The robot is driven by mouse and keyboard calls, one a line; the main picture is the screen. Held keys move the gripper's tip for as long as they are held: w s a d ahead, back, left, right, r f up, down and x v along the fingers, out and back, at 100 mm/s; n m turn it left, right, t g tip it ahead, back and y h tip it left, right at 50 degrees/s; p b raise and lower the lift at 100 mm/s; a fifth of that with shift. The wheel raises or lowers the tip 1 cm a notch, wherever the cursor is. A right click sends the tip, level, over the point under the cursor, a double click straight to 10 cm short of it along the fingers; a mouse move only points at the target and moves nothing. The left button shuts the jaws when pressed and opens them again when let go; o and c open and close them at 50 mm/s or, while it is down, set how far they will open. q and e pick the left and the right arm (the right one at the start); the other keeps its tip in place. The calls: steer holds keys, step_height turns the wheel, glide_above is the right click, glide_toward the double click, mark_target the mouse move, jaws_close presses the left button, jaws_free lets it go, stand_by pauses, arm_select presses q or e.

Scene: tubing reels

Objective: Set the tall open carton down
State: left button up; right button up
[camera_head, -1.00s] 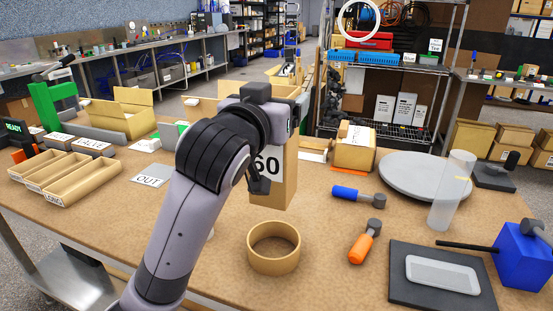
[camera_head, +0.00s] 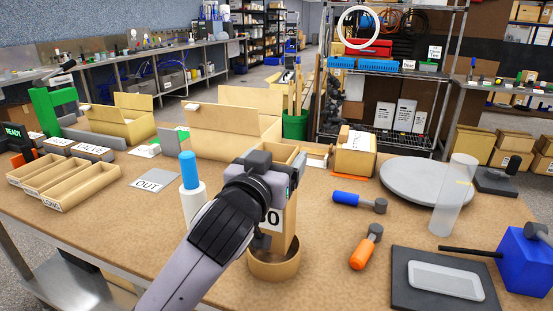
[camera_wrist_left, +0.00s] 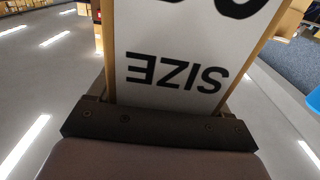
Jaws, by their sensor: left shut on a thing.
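The tall open carton (camera_head: 291,218) is brown cardboard with a white label, on which a "0" shows in the head view. My left gripper (camera_head: 262,240) is shut on it and hides part of its front and top. In the left wrist view the carton's label (camera_wrist_left: 180,70) fills the middle, with "SIZE" upside down, just past the gripper's dark edge. The carton looks upright. Its lower end overlaps the round cardboard ring (camera_head: 273,269) on the table. I cannot tell whether it is inside the ring or above it. My right gripper is not in view.
A white bottle with a blue top (camera_head: 192,200) stands close left of my left arm. A blue-handled tool (camera_head: 352,198) and an orange-handled tool (camera_head: 363,252) lie to the right. A dark mat (camera_head: 400,290) with a clear tray is at front right. A large open box (camera_head: 230,145) stands behind.

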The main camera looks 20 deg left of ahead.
arm_select(q)
steer(key=shift+f, duration=0.45)
steer(key=o, duration=1.3)
steer(key=shift+s+r, duration=0.1)
steer(key=shift+r, duration=0.5)
steer(key=s+p, duration=0.4)
steer(key=s, duration=0.7)
steer(key=shift+s+a+p, duration=0.25)
steer(key=shift+s+p, duration=0.1)
steer(key=shift+s, duration=0.05)
steer(key=shift+f, duration=0.15)
